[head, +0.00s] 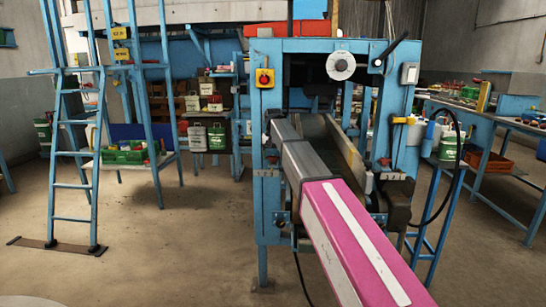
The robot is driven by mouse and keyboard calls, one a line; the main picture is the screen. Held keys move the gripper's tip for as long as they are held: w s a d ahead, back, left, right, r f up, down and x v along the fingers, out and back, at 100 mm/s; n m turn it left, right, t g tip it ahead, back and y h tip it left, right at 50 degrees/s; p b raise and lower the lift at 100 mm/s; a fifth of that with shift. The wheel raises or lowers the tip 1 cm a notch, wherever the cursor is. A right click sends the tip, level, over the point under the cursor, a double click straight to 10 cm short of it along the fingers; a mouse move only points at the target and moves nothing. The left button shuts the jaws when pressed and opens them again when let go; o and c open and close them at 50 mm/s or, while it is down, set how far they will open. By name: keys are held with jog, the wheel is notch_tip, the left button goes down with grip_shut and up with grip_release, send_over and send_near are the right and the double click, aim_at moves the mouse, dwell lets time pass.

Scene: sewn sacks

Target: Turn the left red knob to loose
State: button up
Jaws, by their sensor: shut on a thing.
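A small red round knob on a yellow box (264,78) sits at the upper left of the blue machine frame (268,160). A smaller red part (384,162) shows low on the right post.
A blue ladder (75,150) stands at left; a blue bench (490,125) is at right.

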jog(key=n, duration=0.8)
jog(key=shift+n, duration=0.3)
jog(key=n, duration=0.4)
jog(key=shift+n, duration=2.1)
jog(key=o, duration=0.9)
jog(key=shift+o, duration=0.2)
